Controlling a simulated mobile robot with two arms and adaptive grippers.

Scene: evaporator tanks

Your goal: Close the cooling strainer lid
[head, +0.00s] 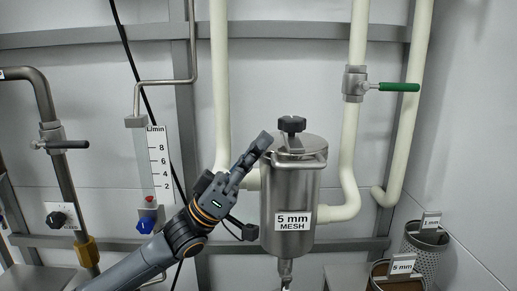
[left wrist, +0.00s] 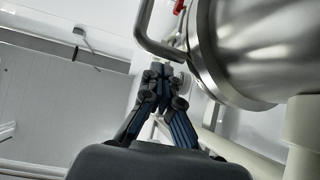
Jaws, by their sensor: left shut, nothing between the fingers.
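The cooling strainer (head: 290,190) is an upright steel cylinder with a "5 mm MESH" label, near the middle of the head view. Its steel lid (head: 312,142), with a black knob (head: 292,124), lies over the top; I cannot tell whether it is fully seated. A bent steel bar handle (head: 305,160) crosses the front just below the lid. My left gripper (head: 264,140) is shut and empty, its tips at the lid's left edge. In the left wrist view, the fingers (left wrist: 163,78) are beside the bar handle (left wrist: 145,25) and the strainer wall (left wrist: 255,45). Contact is unclear.
Cream pipes (head: 220,80) flank the strainer, with a green-handled valve (head: 356,84) on the right. A flow gauge (head: 155,165) with a blue knob stands left, near my arm. Mesh baskets (head: 425,258) stand at lower right. Space above the lid is clear.

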